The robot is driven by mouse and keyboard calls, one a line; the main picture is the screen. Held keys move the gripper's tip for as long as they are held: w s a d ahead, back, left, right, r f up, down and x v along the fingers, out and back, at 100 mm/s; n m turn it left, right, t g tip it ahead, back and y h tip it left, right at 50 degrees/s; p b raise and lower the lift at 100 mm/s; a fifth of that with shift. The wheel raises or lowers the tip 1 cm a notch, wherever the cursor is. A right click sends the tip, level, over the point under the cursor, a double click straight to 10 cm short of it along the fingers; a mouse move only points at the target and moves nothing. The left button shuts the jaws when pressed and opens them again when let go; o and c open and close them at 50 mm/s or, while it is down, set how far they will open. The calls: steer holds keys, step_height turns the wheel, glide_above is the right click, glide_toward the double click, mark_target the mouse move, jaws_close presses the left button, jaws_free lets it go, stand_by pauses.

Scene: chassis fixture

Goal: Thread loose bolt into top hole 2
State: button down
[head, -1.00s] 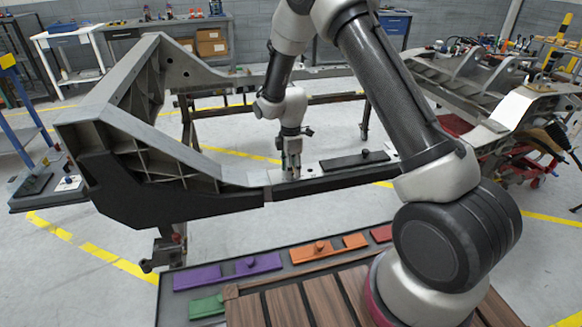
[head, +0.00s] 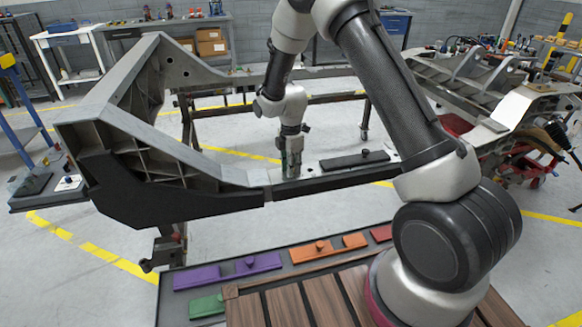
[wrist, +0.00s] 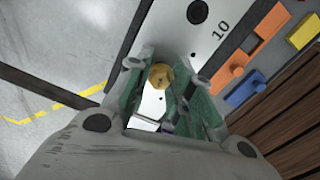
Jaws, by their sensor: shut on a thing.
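My gripper (head: 291,170) points down over the flat top of the chassis rail (head: 234,176) in the head view. In the wrist view, my gripper (wrist: 160,88) has its green-padded fingers closed around a brass-coloured bolt (wrist: 160,76), whose round head shows between them. The fingers hide the bolt's shank, so I cannot tell how deep it sits in a hole. The rail (wrist: 182,38) shows below the fingers in the wrist view, with a dark round hole (wrist: 198,11) and the printed number 10 to one side. The head view is too small to show the bolt.
The tall end of the chassis frame (head: 130,100) rises at left. Coloured blocks, including purple (head: 258,263) and orange (head: 311,252), lie on a tray in front.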

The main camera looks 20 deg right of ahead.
steer(key=shift+n, duration=0.6)
steer(key=shift+r, duration=0.65)
steer(key=shift+r, duration=2.2)
